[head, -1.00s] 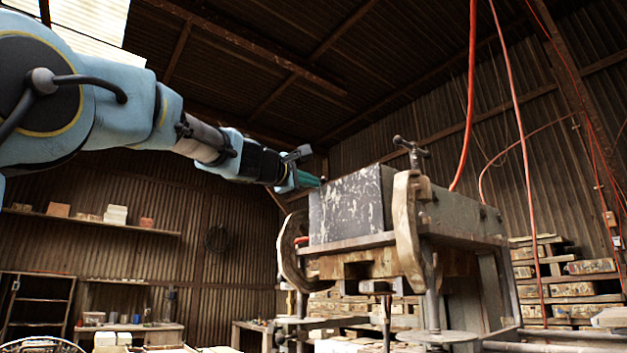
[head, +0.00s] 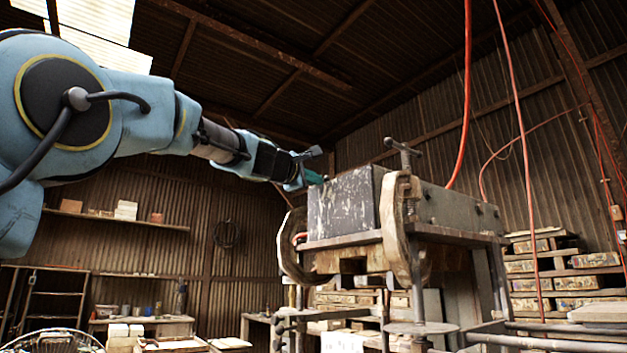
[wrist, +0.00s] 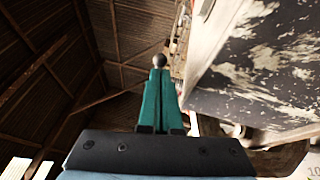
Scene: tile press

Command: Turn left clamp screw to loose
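The left clamp (head: 290,250) is a C-shaped frame at the left side of the dark, paint-worn press block (head: 340,205). Its screw top is mostly hidden in the head view, behind my gripper and the block's corner. My gripper (head: 316,178) is at the block's upper left corner. In the wrist view its teal fingers (wrist: 160,85) are together, with a round metal knob (wrist: 159,60) of the left clamp screw's handle at their tips. They look shut on that handle. The block (wrist: 255,70) fills the right of the wrist view.
The right clamp (head: 402,225) has a T-shaped screw handle (head: 403,147) standing upright above the press. Red hoses (head: 466,100) hang behind the press. Shelves with tiles (head: 125,210) line the far wall. Open air lies left of the press.

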